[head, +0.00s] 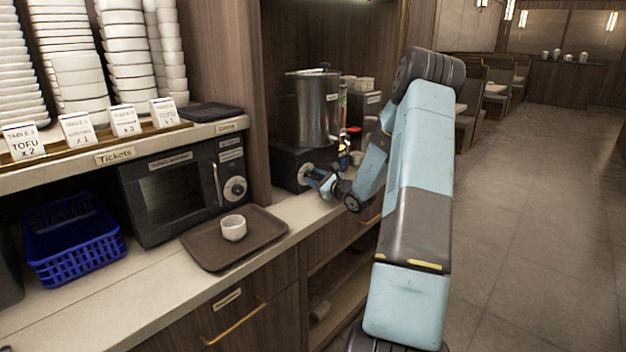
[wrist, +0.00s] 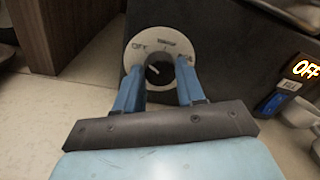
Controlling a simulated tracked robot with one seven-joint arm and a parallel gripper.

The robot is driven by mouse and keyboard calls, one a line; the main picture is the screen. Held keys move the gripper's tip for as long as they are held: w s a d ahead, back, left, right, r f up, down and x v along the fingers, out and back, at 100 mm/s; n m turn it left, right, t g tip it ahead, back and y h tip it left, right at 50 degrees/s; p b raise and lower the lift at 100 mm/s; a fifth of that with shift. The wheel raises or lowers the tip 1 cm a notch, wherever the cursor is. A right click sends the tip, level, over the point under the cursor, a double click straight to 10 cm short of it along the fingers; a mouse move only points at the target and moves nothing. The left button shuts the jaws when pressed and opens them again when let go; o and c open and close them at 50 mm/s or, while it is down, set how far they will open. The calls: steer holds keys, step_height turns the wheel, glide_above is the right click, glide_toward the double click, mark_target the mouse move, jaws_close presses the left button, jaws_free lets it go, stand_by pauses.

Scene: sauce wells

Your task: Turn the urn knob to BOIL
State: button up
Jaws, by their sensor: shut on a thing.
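The steel urn (head: 312,105) stands on a black base (head: 285,168) on the counter, against the wooden partition. The urn knob (wrist: 158,71) is dark and sits at the middle of a pale round dial (wrist: 146,46) on the front of the base. The dial has OFF at its left, a small word at its top and another at its right, both too blurred to read surely. My gripper (wrist: 160,84) has its two blue fingers on either side of the knob, shut on it. In the head view my gripper (head: 309,177) reaches the dial from the right.
An orange OFF display (wrist: 305,68) and a blue switch (wrist: 272,103) are right of the dial. A microwave (head: 180,190), a brown tray (head: 200,249) with a white cup (head: 233,228) and a blue basket (head: 75,240) stand left. The aisle at right is clear.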

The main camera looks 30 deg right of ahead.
steer(key=c, duration=0.3)
steer(key=shift+a, duration=0.35)
steer(key=shift+d, duration=0.2)
steer(key=shift+m, duration=0.3)
steer(key=m, duration=0.4)
steer(key=shift+d, duration=0.1)
steer(key=m, duration=0.6)
steer(key=shift+d+m+g, duration=0.1)
steer(key=shift+m+g, duration=0.2)
steer(key=m, duration=0.5)
steer(key=shift+d+m+y, duration=0.15)
steer(key=shift+m+y, duration=0.15)
steer(key=shift+m, duration=0.1)
steer(key=m, duration=0.5)
steer(key=shift+f+m, duration=0.2)
steer(key=shift+m, duration=0.2)
steer(key=shift+d+y, duration=0.1)
steer(key=shift+y, duration=0.3)
